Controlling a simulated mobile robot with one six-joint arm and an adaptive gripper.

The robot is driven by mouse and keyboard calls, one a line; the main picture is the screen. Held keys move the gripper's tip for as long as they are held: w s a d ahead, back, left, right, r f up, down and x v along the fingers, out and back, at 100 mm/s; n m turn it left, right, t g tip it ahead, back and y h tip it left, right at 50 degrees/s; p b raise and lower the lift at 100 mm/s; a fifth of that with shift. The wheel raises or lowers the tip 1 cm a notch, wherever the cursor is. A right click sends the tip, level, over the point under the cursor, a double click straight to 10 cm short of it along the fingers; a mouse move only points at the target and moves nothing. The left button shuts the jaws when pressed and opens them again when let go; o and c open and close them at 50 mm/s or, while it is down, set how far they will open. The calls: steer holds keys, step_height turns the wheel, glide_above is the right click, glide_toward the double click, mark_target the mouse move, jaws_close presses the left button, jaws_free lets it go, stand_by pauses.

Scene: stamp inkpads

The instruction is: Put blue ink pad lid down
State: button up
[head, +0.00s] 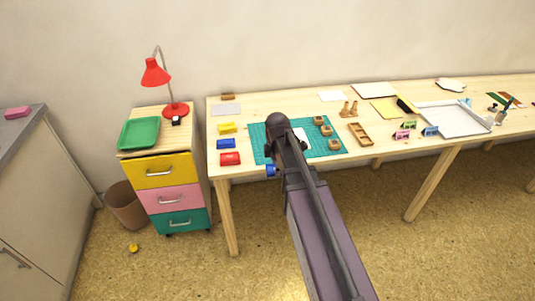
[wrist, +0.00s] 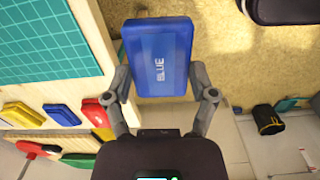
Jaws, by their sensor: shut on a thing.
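My gripper (wrist: 160,78) is shut on the blue ink pad lid (wrist: 158,55), a blue rectangular piece marked "BLUE", with a finger at each side. In the head view a small part of the blue lid (head: 271,170) shows beside my arm, out past the table's front edge; the arm hides the rest. The blue ink pad (head: 226,144) lies on the left part of the table, between the yellow and red pads. It also shows in the wrist view (wrist: 62,114), apart from the held lid.
The yellow pad (head: 227,127) and red pad (head: 230,158) lie close to the blue one. A green cutting mat (head: 257,143) lies to their right, with wooden stamps (head: 325,130) on it. The drawer unit (head: 170,198) with a red lamp (head: 156,75) stands left of the table.

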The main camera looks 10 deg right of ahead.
steer(key=shift+a, duration=0.1)
steer(key=shift+w+a+f+n, duration=0.1)
steer(key=shift+a+f+n, duration=0.05)
steer(key=shift+a, duration=0.75)
steer(key=shift+w+a+f+n, duration=0.1)
steer(key=shift+a+n, duration=0.05)
steer(key=shift+a, duration=0.7)
steer(key=w+d, duration=0.1)
steer(key=w, duration=0.3)
steer(key=w+d+f+b, duration=0.1)
steer(key=w, duration=0.4)
steer(key=w+d+b, duration=0.1)
steer(key=w, duration=0.4)
steer(key=shift+w+d+f, duration=0.1)
steer(key=shift+d+f, duration=0.1)
steer(key=shift+w, duration=0.5)
steer(key=shift+w+d+f, duration=0.15)
steer(key=shift+w+f, duration=0.05)
steer(key=shift+f, duration=0.1)
steer(key=shift+f+b, duration=1.55)
steer(key=shift+b, duration=0.25)
steer(key=shift+f, duration=0.1)
